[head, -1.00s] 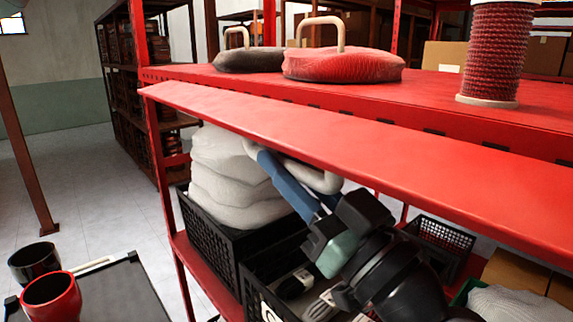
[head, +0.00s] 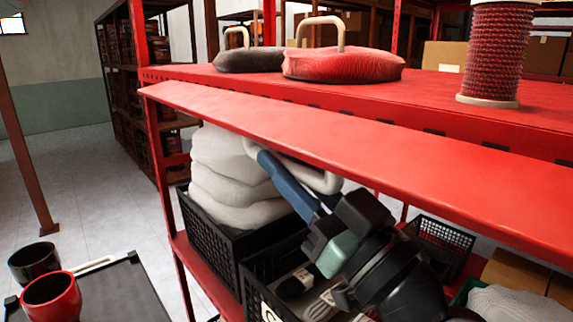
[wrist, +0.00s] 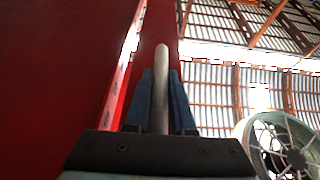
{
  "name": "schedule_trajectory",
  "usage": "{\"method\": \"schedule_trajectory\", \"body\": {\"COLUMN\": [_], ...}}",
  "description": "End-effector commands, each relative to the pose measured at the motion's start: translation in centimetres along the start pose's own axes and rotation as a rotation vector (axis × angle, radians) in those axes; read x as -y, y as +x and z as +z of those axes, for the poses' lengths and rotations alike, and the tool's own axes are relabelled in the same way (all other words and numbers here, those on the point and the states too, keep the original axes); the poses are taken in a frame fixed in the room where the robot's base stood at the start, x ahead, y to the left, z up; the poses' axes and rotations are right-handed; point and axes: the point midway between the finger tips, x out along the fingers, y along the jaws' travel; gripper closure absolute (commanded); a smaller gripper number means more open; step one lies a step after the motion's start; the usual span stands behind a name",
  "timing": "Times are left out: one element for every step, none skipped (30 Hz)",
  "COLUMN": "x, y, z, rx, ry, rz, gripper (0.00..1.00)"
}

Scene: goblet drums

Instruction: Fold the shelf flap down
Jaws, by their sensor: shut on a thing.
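The shelf flap (head: 350,140) is a long red panel along the front edge of the red shelf (head: 420,92). It sticks out toward me, raised, with its face sloping rather than hanging straight down. A pale bar handle (head: 322,180) is on its underside. My gripper (head: 275,172) reaches up from below with its blue fingers at the handle. In the wrist view the fingers are shut on the handle (wrist: 162,90), one on each side, beside the dark red underside of the flap (wrist: 60,70). The flap hides part of the handle in the head view.
On the shelf stand a red drum cover (head: 343,66), a dark one (head: 248,60) and a rope spool (head: 497,55). Below, black crates (head: 250,240) and stacked white sacks (head: 225,165) sit close to my arm. Cups (head: 52,297) stand on a dark surface at lower left.

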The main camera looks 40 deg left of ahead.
Motion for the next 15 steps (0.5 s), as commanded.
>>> {"method": "schedule_trajectory", "body": {"x": [0.0, 0.1, 0.1, 0.2, 0.3, 0.4, 0.5, 0.6, 0.7, 0.8, 0.9, 1.0, 1.0, 1.0, 1.1], "y": [0.0, 0.0, 0.1, 0.1, 0.1, 0.2, 0.2, 0.3, 0.3, 0.4, 0.4, 0.5, 0.5, 0.5, 0.5], "z": [-0.1, -0.1, -0.2, -0.2, -0.3, -0.5, -0.6, -0.7, -0.9, -1.0, -1.1, -1.2, -1.3, -1.4, -1.4], "rx": [-0.001, -0.001, 0.000, 0.000, 0.000, 0.000, 0.000, -0.001, -0.001, -0.001, -0.001, -0.001, -0.002, -0.002, -0.003], "ry": [0.001, 0.005, 0.012, 0.022, 0.035, 0.055, 0.072, 0.090, 0.112, 0.130, 0.146, 0.163, 0.175, 0.185, 0.195], "rz": [0.000, 0.002, 0.005, 0.010, 0.014, 0.023, 0.031, 0.038, 0.048, 0.054, 0.061, 0.069, 0.073, 0.077, 0.082], "gripper": [1.00, 1.00, 1.00, 1.00, 1.00, 1.00, 1.00, 1.00, 1.00, 1.00, 1.00, 1.00, 1.00, 1.00, 1.00]}}
